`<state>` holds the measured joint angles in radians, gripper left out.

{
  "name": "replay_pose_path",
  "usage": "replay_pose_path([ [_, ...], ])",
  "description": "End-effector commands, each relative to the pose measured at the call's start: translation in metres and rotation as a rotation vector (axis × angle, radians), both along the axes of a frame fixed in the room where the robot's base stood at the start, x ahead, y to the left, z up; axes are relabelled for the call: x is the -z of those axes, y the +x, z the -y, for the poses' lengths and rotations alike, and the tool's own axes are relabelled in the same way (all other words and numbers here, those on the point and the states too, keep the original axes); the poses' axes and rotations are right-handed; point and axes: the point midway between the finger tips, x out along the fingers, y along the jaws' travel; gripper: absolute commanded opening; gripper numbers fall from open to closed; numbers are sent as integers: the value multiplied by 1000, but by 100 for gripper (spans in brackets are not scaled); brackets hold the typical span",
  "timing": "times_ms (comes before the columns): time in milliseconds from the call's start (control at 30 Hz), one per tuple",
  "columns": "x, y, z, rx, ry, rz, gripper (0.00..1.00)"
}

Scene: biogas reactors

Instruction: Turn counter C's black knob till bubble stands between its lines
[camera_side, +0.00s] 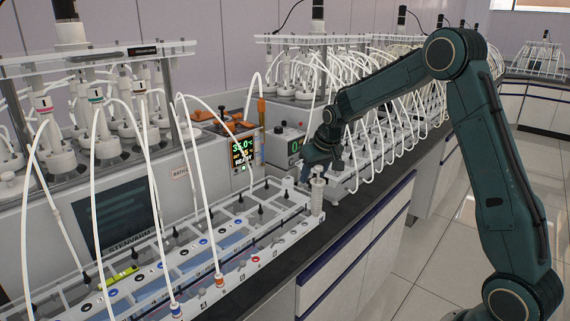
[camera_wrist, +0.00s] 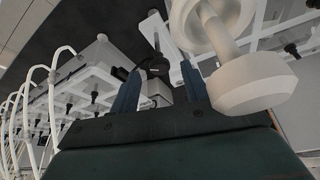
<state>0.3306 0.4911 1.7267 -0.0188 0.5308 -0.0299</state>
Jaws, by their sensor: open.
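My gripper (camera_side: 318,162) is above the far right end of the white counter row in the side view. In the wrist view its two blue fingers (camera_wrist: 160,78) are apart with nothing held. A small black round part, perhaps a knob (camera_wrist: 154,65), shows beyond and between the fingertips; I cannot tell whether they touch it. A yellow-green vial (camera_side: 121,274), perhaps the bubble level, lies at the near left of the white counter row (camera_side: 262,240). Its bubble and lines are too small to read. I cannot make out which counter is C.
A pale round-headed fitting (camera_wrist: 250,83) is close beside the right finger; a pale cylinder (camera_side: 317,197) stands at the row's end. White hoses (camera_side: 152,185) arch over the counters. A display box (camera_side: 241,152) stands behind. The dark bench edge (camera_side: 345,225) is clear in front.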

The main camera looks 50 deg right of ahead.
Motion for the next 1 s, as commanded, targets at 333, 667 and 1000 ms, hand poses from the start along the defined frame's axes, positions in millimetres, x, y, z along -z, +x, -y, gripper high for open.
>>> replay_pose_path([
  [333,-46,-18,-5,0,-1,4,47],
  [667,-95,-38,-11,0,-1,2,47],
  [1000,-117,-47,-14,0,0,0,47],
])
